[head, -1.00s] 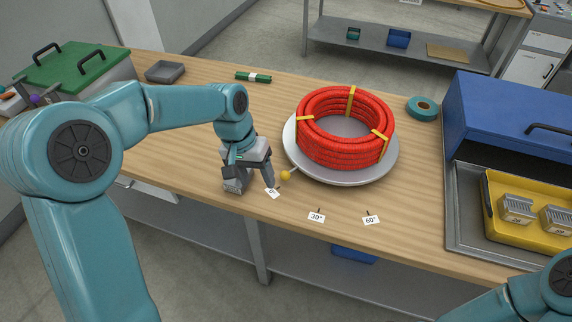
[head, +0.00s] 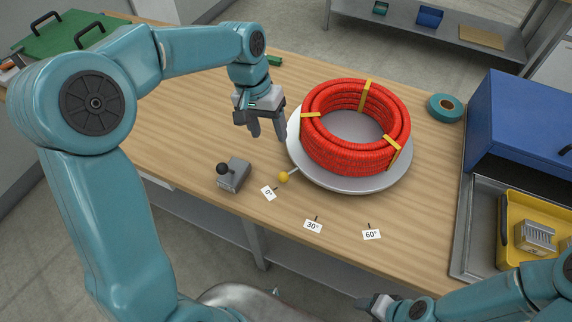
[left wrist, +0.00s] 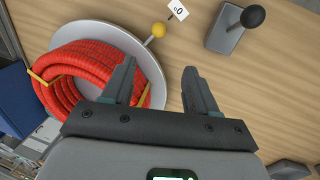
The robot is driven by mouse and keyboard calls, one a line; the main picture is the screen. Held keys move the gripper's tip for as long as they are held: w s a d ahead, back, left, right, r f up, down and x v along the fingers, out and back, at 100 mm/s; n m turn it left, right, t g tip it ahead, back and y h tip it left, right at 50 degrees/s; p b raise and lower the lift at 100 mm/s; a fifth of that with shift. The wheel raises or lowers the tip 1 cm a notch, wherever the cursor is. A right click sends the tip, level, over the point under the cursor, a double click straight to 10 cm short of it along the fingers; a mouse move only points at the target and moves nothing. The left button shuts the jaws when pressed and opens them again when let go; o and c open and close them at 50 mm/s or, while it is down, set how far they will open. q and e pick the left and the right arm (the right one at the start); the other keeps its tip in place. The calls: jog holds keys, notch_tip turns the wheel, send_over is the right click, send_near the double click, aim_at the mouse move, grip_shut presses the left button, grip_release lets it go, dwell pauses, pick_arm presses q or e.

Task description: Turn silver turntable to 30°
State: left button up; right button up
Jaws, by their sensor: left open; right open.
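The silver turntable (head: 370,186) is a round plate on the wooden bench and carries a coil of red corrugated conduit (head: 355,155) tied with yellow bands. Its yellow ball knob (head: 284,177) on a short rod points toward the 0° label (head: 268,193). The 30° label (head: 313,226) and 60° label (head: 371,235) lie further right. My left gripper (head: 268,138) is open and empty above the bench, left of the turntable; its fingers also show in the left wrist view (left wrist: 160,85). My right gripper (head: 375,303) is at the bottom edge, small and partly cut off.
A grey block with a black ball knob (head: 234,175) stands left of the 0° label. A teal tape roll (head: 445,107), a blue box (head: 520,125) and a tray with a yellow bin (head: 540,225) are at the right.

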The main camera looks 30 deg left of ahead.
aim_at(283, 173)
pick_arm(q)
jog(key=d+f, duration=0.1)
jog(key=f, duration=0.4)
jog(key=d+f, duration=0.1)
jog(key=f, duration=0.4)
jog(key=d+f+p, duration=0.1)
jog(key=f, duration=0.4)
jog(key=shift+s+d+f, duration=0.1)
jog(key=shift+d+f, duration=0.15)
jog(key=shift+f, duration=0.1)
grip_shut()
